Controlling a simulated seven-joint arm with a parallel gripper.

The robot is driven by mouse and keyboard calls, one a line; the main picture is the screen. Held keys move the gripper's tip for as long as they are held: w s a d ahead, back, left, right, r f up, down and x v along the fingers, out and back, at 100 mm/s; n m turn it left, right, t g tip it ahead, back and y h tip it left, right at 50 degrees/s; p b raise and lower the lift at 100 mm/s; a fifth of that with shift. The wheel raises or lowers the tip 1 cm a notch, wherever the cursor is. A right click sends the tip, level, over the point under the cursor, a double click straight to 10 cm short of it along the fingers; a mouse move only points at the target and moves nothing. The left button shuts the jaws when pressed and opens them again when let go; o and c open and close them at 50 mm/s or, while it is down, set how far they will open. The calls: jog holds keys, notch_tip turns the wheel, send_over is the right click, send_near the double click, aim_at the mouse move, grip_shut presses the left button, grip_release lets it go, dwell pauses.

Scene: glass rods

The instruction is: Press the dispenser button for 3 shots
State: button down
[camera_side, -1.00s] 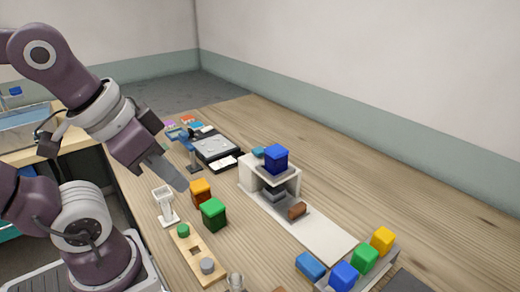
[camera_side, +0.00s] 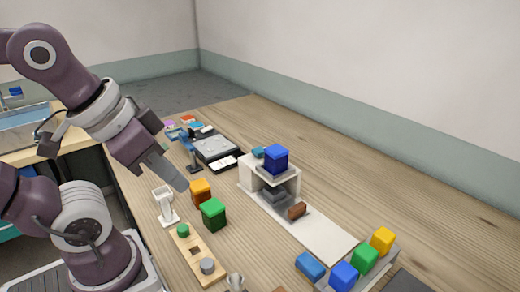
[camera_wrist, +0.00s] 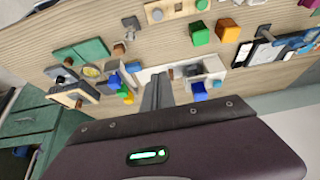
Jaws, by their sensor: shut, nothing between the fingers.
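My gripper (camera_side: 178,183) is shut and empty, held in the air above the near left part of the table. It also shows in the wrist view (camera_wrist: 157,92), its fingers together. A white press-like unit (camera_side: 252,182) stands on a long white base at mid table, with a blue cube (camera_side: 276,156) on its top plate. A dark grey part (camera_side: 273,193) sits under that plate, and a brown block (camera_side: 297,210) lies on the base in front. My gripper is left of this unit and apart from it. I cannot tell which part is the dispenser button.
A white stand (camera_side: 165,205), an orange block (camera_side: 200,190) and a green block (camera_side: 213,212) are near my gripper. A wooden board (camera_side: 192,256) holds a green and a grey cylinder. Coloured cubes (camera_side: 365,257) stand at the front right. Table right of the white unit is clear.

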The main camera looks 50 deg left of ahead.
dwell(0.4)
jog(key=w+d+r+n+g+h, duration=0.1)
jog(key=w+r+n+h, duration=0.1)
jog(key=w+n, duration=0.35)
jog(key=n+t+h, duration=0.2)
jog(key=n+t, duration=0.2)
jog(key=n, duration=1.3)
send_over(256, 150)
notch_tip(256, 150, down, 6)
jog(key=shift+a+f, duration=0.1)
jog(key=shift+f, duration=0.1)
jog(key=shift+f, duration=4.4)
